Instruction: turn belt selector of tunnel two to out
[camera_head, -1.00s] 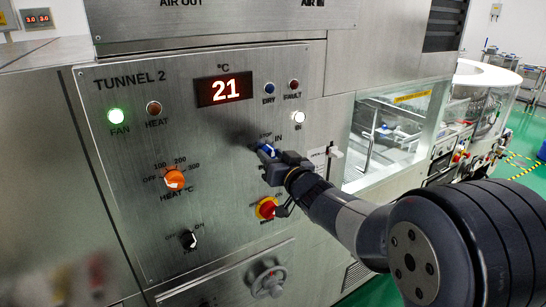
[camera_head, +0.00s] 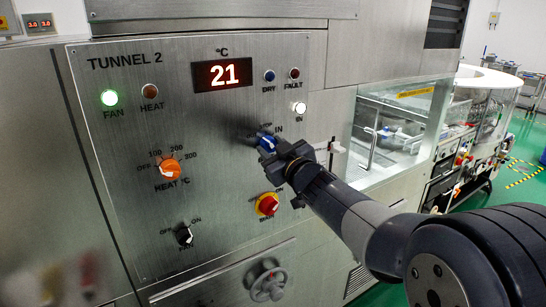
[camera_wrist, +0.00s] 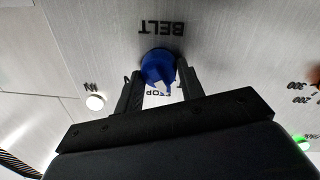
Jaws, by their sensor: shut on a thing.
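The tunnel two panel (camera_head: 130,120) faces me, with TUNNEL 2 at its upper left. The blue belt selector (camera_head: 266,142) is at its right side, partly hidden by my gripper (camera_head: 270,146). In the wrist view my gripper (camera_wrist: 158,80) is shut on the blue selector (camera_wrist: 158,65), with one finger on each side. BELT shows upside down above the knob and STOP shows below it. IN and a lit white lamp (camera_wrist: 95,102) are at its lower left. The knob's narrow part points down near STOP.
The red and yellow main switch (camera_head: 267,204) sits close below my arm. The orange heat knob (camera_head: 170,169), black fan knob (camera_head: 184,235) and a handwheel (camera_head: 267,280) are left and below. A glass-sided machine section (camera_head: 395,130) stands to the right.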

